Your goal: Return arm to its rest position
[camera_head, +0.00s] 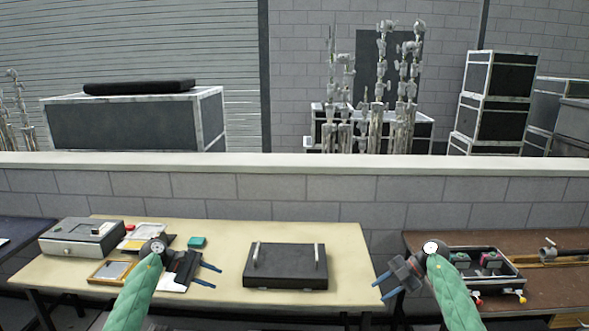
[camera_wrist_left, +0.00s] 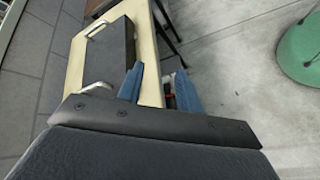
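My left gripper (camera_head: 214,278) is above the cream table (camera_head: 345,240), left of a black flat case with two handles (camera_head: 287,278). Its two blue fingers are apart with nothing held between them; they also show apart in the left wrist view (camera_wrist_left: 160,85). The black case shows there too (camera_wrist_left: 110,52), away from the fingers. My right gripper (camera_head: 379,291) is in front of the gap between the cream table and the brown table (camera_head: 560,290). Its blue fingers are apart, and I see nothing between them. Both green arms come in from the bottom edge.
A grey box with a drawer (camera_head: 75,240), a small framed tray (camera_head: 110,271) and a teal block (camera_head: 197,242) are on the cream table's left. An open black case (camera_head: 512,282) with items stands on the brown table. A low block wall (camera_head: 300,187) runs behind.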

